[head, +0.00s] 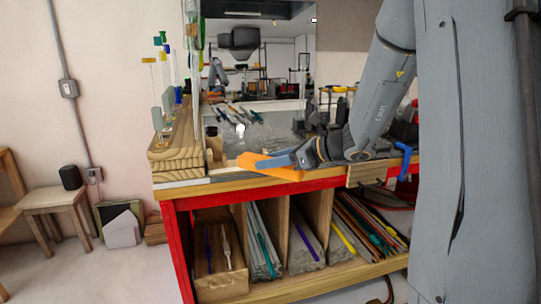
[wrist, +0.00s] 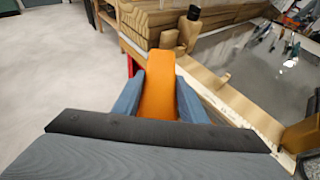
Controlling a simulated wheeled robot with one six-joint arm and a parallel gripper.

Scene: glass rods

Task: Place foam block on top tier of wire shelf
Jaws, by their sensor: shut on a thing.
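An orange block (head: 272,166), which looks like the foam block, is at the front edge of the workbench in the head view. My gripper (head: 268,163) is shut on it. In the wrist view the orange block (wrist: 158,88) sits between the two blue-grey fingers of my gripper (wrist: 160,95) and extends out past them. Whether the block touches the bench top cannot be told. I cannot make out a wire shelf with certainty in either view.
A stepped wooden rack (head: 175,150) with glass pieces stands at the bench's left end. A dark-topped bottle (head: 213,140) is beside it. Glass rods (head: 236,115) lie on the grey bench surface behind. Below are wooden bins (head: 220,275) of coloured rods.

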